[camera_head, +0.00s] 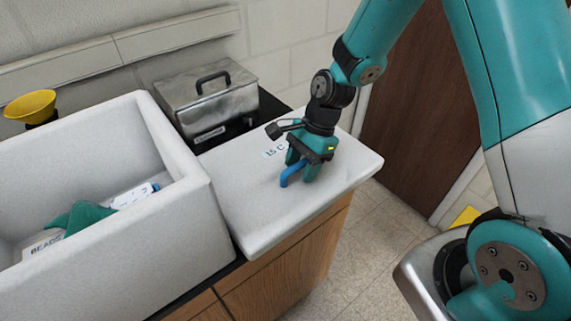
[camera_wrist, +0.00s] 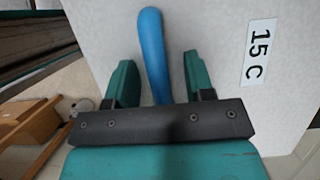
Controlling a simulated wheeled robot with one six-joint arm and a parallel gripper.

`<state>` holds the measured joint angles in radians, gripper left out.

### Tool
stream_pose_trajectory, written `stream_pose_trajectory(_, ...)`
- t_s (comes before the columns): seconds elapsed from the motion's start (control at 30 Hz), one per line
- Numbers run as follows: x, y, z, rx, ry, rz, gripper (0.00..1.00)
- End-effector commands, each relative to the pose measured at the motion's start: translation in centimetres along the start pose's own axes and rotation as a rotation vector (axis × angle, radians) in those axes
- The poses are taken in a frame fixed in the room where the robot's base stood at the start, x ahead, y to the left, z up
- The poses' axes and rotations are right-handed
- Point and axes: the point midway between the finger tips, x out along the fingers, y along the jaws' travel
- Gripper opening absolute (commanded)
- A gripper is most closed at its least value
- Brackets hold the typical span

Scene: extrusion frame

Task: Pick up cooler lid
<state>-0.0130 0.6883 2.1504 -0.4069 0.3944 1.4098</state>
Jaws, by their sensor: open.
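The cooler lid (camera_head: 240,212) is a flat white foam slab lying on the counter to the right of the open cooler box (camera_head: 150,245). It has a blue handle (camera_head: 291,173) and a "15 C" label (camera_head: 277,150). My gripper (camera_head: 304,170) is over the lid at the handle, pointing down. In the wrist view, the lid (camera_wrist: 215,40) fills much of the picture. The blue handle (camera_wrist: 152,50) runs between the two green fingers of my gripper (camera_wrist: 158,80), which are open with gaps on both sides. The exact height of the fingers around the handle is hard to tell.
A metal bath with a black-handled lid (camera_head: 208,95) stands behind. A yellow funnel (camera_head: 30,106) is at far left. The cooler box holds a green cloth (camera_head: 82,217) and packets. The lid overhangs the wooden cabinet (camera_head: 290,262); open floor (camera_head: 345,235) lies right.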

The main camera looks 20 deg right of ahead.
Motion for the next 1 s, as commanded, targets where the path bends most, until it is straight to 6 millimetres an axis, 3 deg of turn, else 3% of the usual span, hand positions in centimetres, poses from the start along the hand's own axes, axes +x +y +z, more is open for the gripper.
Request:
stream_pose_trajectory(0.07, 0.0, 0.0, 0.0, 0.000, 0.000, 0.000, 0.49)
stream_pose_trajectory(0.2, 0.0, 0.0, 0.0, 0.000, 0.000, 0.000, 0.16)
stream_pose_trajectory(0.3, 0.0, 0.0, 0.0, 0.000, 0.000, -0.001, 0.00)
stream_pose_trajectory(0.77, -0.8, -0.1, 0.2, 0.000, 0.000, -0.003, 0.00)
stream_pose_trajectory(1.0, -4.2, -0.1, 1.6, -0.002, 0.002, -0.007, 0.00)
